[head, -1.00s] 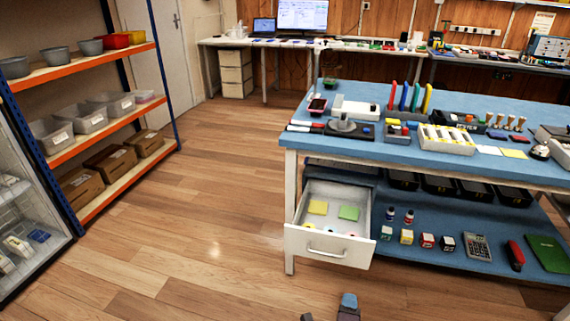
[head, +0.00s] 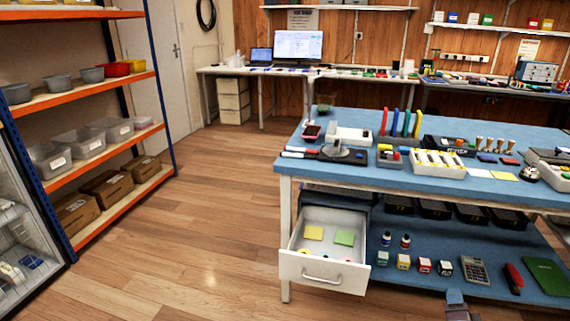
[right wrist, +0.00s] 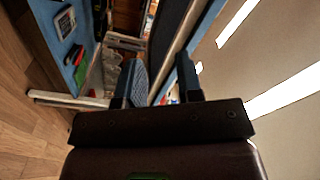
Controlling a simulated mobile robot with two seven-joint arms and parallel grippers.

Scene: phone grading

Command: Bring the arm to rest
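My right gripper (head: 457,304) shows only in part at the bottom edge of the head view, in front of the workbench's lower shelf. In the right wrist view its two blue-tipped fingers (right wrist: 159,82) stand apart with nothing between them. My left gripper is in neither current view.
The blue workbench (head: 310,172) stands at the right, with several items on top and on its lower shelf. Its white drawer (head: 300,268) is pulled out, with yellow and green notes inside. An orange-edged shelf rack (head: 100,158) stands left. Wooden floor (head: 205,215) between is clear.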

